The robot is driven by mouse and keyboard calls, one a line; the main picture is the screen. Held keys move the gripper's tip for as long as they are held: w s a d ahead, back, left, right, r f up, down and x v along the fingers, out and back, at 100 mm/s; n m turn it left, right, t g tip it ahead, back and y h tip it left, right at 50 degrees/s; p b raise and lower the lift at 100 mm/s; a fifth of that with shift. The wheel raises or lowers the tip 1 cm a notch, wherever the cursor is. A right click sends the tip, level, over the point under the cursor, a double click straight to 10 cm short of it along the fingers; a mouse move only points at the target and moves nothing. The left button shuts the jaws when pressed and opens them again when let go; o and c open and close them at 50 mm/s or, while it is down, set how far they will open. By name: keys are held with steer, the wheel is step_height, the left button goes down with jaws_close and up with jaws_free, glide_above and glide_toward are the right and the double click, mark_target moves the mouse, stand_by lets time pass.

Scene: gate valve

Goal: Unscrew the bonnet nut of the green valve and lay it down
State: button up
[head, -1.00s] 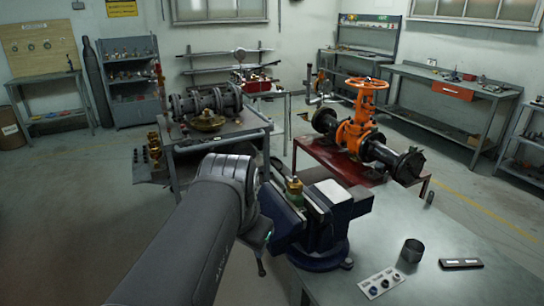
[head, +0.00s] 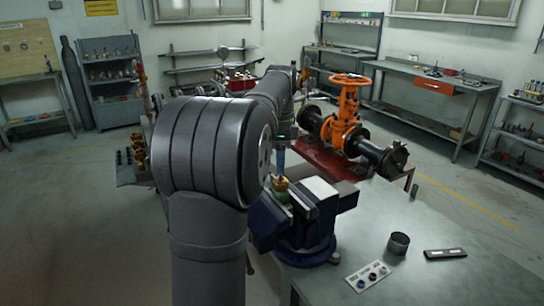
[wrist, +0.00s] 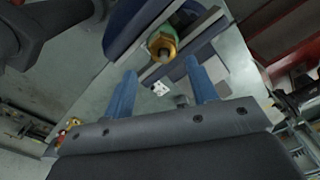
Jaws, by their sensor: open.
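The green valve (head: 279,196) is clamped upright in a dark blue bench vise (head: 318,232), with its brass-coloured bonnet nut (head: 281,184) on top. In the wrist view the nut (wrist: 162,43) shows end-on with a darker stem in its centre, and a bit of the green body (wrist: 186,20) beside it. My gripper (wrist: 160,70) is open, its two blue fingers apart and empty. The nut lies ahead of the fingertips, between their lines. In the head view my gripper (head: 281,165) is just above the nut; my arm hides part of the scene.
The grey bench (head: 440,278) has bare room right of the vise. A dark cup (head: 398,243), a dark flat bar (head: 445,253) and a white card with small round parts (head: 369,276) lie there. A large orange valve (head: 347,125) stands on a red table behind.

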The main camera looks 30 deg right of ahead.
mark_target(281, 180)
steer(key=shift+w+d+f, duration=0.15)
steer(key=shift+d+f, duration=0.05)
steer(key=shift+d, duration=0.1)
steer(key=shift+f, duration=3.4)
steer(key=shift+c, duration=0.2)
steer(key=c, duration=0.9)
